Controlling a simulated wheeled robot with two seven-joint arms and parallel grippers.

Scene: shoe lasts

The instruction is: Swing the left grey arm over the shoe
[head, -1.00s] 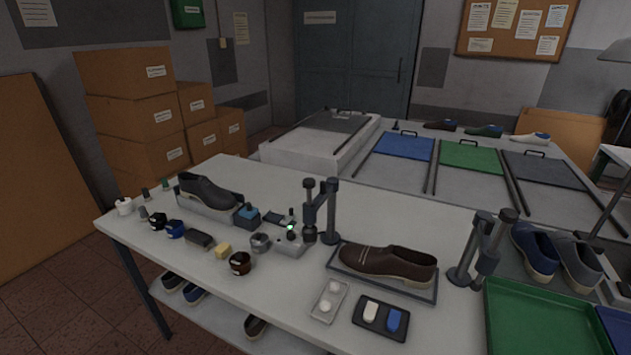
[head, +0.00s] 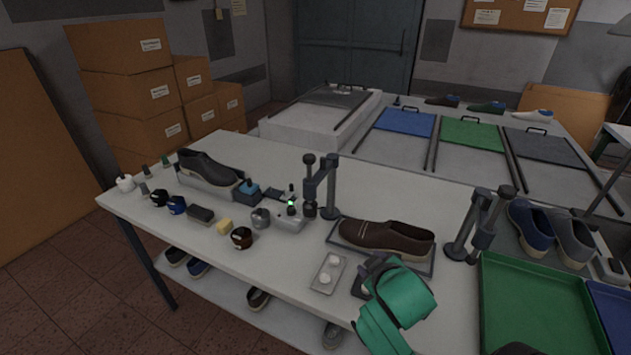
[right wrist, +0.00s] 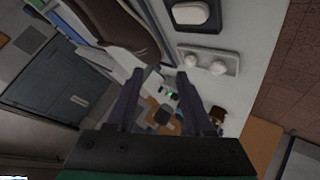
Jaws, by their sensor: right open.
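A brown shoe (head: 385,238) lies on a dark-edged plate on the white table; part of it shows in the right wrist view (right wrist: 118,25). The left grey arm (head: 328,188) stands on its post to the left of the shoe, its dark end piece pointing left, away from the shoe. A second grey arm (head: 480,225) stands to the shoe's right. My right gripper (right wrist: 162,75), below a green wrist, is open and empty, in front of the shoe and apart from it. Its fingertips are hidden in the head view. My left gripper is not in view.
A small tray with two white knobs (head: 328,272) lies left of my right gripper. A dark tray (right wrist: 180,22) with a white pad is partly hidden by my arm in the head view. A green tray (head: 540,300) is at right. Several small items line the table's left front.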

